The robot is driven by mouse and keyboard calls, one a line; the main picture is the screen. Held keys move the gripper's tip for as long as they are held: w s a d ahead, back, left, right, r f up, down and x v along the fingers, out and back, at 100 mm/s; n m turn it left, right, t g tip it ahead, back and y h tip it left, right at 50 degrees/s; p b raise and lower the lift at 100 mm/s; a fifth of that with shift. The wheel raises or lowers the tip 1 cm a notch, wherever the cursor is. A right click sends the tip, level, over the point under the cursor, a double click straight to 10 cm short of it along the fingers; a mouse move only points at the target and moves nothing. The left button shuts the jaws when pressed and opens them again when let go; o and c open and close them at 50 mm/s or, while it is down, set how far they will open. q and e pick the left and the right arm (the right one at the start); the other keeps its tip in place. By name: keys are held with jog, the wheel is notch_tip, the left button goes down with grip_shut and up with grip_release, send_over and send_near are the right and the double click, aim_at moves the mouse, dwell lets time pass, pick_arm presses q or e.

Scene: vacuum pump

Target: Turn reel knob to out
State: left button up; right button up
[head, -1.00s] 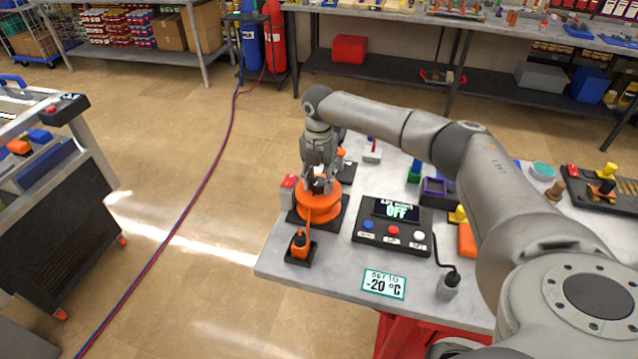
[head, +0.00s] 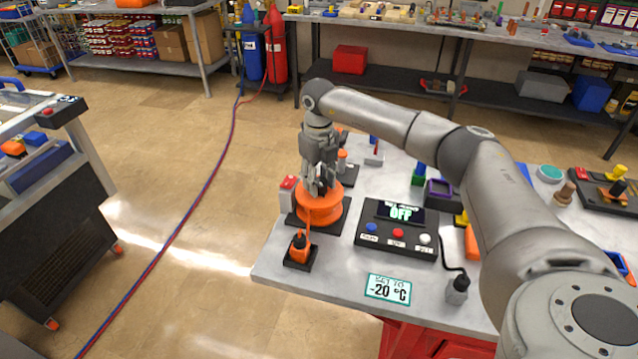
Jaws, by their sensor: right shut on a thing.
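The orange reel (head: 318,207) sits on a dark square base (head: 334,222) at the left part of the table. My right gripper (head: 319,191) points straight down over the middle of the reel and is shut on the reel knob, which is mostly hidden by the fingers. An orange strap or hose runs from the reel toward the front, to a small orange fitting with a black top (head: 299,247) on a black stand. My left gripper does not show.
A black control box (head: 396,229) with an OFF display and three buttons stands right of the reel. A card reading -20 °C (head: 388,289) lies near the front edge. A grey block with a red top (head: 288,188) stands close left of the reel. Bare tabletop (head: 330,265) lies in front.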

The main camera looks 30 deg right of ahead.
jog(key=n+b, duration=0.1)
jog(key=n, duration=0.2)
jog(key=shift+w+n, duration=0.1)
jog(key=shift+n, duration=0.3)
jog(key=n+b, duration=0.1)
jog(key=n, duration=0.2)
jog(key=shift+n, duration=0.3)
jog(key=n+b, duration=0.1)
jog(key=n, duration=0.2)
jog(key=shift+r+n, duration=0.1)
jog(key=shift+n, duration=0.2)
jog(key=n, duration=0.3)
jog(key=shift+n+b, duration=0.3)
jog(key=shift+b, duration=0.1)
jog(key=n, duration=0.6)
jog(key=shift+b, duration=0.4)
jog(key=n, duration=0.4)
jog(key=shift+r+n, duration=0.1)
jog(key=shift+n, duration=1.5)
